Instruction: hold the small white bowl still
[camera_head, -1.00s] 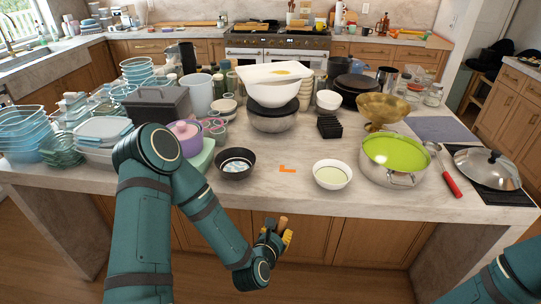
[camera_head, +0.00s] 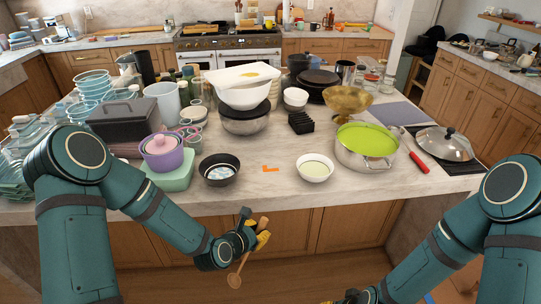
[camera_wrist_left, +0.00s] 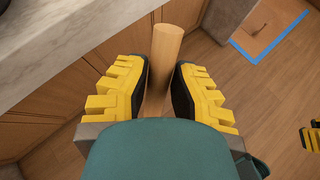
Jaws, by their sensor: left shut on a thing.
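A small white bowl (camera_head: 315,170) with a pale green inside stands upright on the island counter near its front edge.
A black bowl (camera_head: 219,169) and an orange L-shaped piece (camera_head: 271,169) lie left of the nearer white bowl. A purple pot (camera_head: 161,155) and stacked containers crowd the left. The counter's front strip has some bare room.

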